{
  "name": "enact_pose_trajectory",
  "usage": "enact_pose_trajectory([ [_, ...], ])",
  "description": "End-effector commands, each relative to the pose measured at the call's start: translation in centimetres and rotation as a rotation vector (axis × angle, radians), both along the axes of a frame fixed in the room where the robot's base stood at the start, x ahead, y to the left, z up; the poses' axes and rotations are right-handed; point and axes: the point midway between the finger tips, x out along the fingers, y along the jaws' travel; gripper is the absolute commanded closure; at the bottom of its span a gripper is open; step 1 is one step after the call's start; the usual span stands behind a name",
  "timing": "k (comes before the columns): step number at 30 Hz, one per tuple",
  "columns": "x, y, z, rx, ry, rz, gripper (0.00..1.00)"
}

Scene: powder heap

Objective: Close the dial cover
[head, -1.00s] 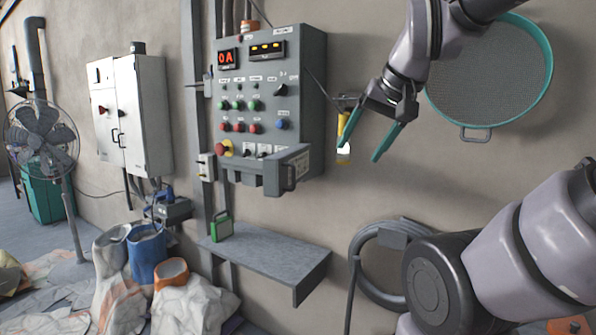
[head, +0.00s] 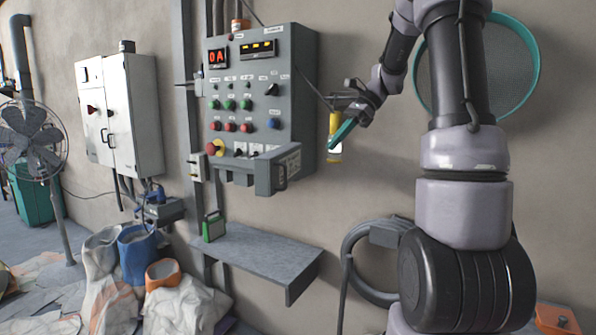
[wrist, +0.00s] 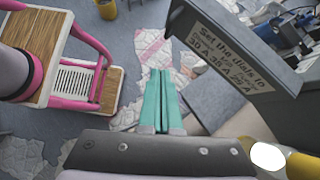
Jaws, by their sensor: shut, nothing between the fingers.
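The grey dial cover (head: 277,174) stands out from the lower front of the control panel (head: 300,85). The small white dials (head: 257,150) show above and behind it, so it is open. In the wrist view the cover (wrist: 185,20) is at the upper right, with a printed label about setting the dials. My gripper (head: 336,145) is right of the panel, apart from the cover, its teal fingers pointing down and left. In the wrist view the fingers (wrist: 163,75) are together and empty, left of the cover.
A grey shelf (head: 255,257) with a green-framed object (head: 213,226) is below the panel. A coiled hose (head: 352,262) is lower right. The wrist view shows a pink-framed step (wrist: 85,75) at left.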

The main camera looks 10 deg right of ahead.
Motion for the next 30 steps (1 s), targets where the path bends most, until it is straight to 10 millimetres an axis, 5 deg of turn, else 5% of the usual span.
enact_pose_trajectory([
  [8,1.4,-0.1,-1.2,0.052,0.062,-0.045,1.00],
  [22,1.0,6.4,-7.7,0.048,0.061,-0.042,1.00],
  [30,0.9,9.8,-7.7,0.048,0.058,-0.043,1.00],
])
